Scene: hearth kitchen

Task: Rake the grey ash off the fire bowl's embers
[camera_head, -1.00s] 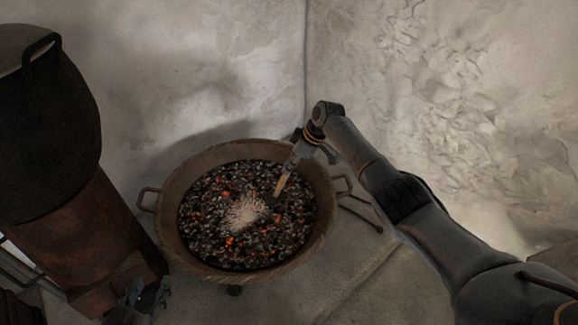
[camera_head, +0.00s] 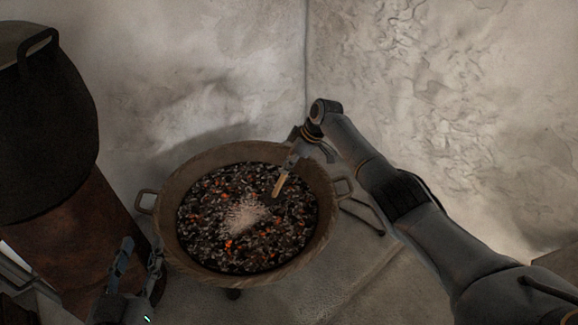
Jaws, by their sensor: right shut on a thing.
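The fire bowl (camera_head: 189,166) stands on the floor, filled with dark coals and glowing orange embers (camera_head: 228,246). A pale grey ash patch (camera_head: 243,214) lies near the middle of the coals. My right gripper (camera_head: 294,160) reaches over the bowl's far right rim and is shut on a tool with a light wooden handle (camera_head: 279,185). The tool slants down toward the coals just right of the ash; its dark lower end is hard to make out. My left gripper (camera_head: 139,254) is open and empty at the lower left, left of the bowl.
A large black pot (camera_head: 45,135) sits on a rusty brown cylinder (camera_head: 75,240) at the left. Plaster walls (camera_head: 420,90) meet in a corner behind the bowl. The bowl has side handles (camera_head: 147,202). Floor to the lower right is clear.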

